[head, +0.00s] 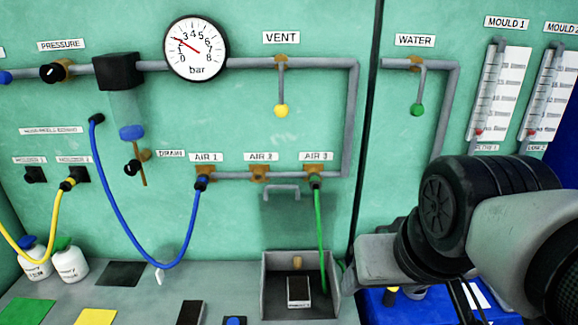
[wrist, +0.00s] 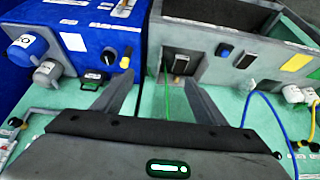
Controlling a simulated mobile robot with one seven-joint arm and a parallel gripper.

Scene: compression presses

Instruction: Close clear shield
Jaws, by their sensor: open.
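The clear shield (head: 298,222) is a see-through panel standing upright against the green wall in the head view. The shield stands raised above a grey open-topped box (head: 268,285), which holds a small dark and white block. I cannot make out the shield in the wrist view. My gripper (wrist: 158,95) is open and empty, its two fingers spread apart. In the head view my arm is at the lower right, to the right of the box and shield.
A green hose (head: 321,230) runs from AIR 3 down into the box, in front of the shield. A blue hose (head: 140,232) loops to its left. A blue unit (wrist: 95,40) stands beside the grey bench (wrist: 215,45). Pipes and a gauge (head: 196,48) line the wall.

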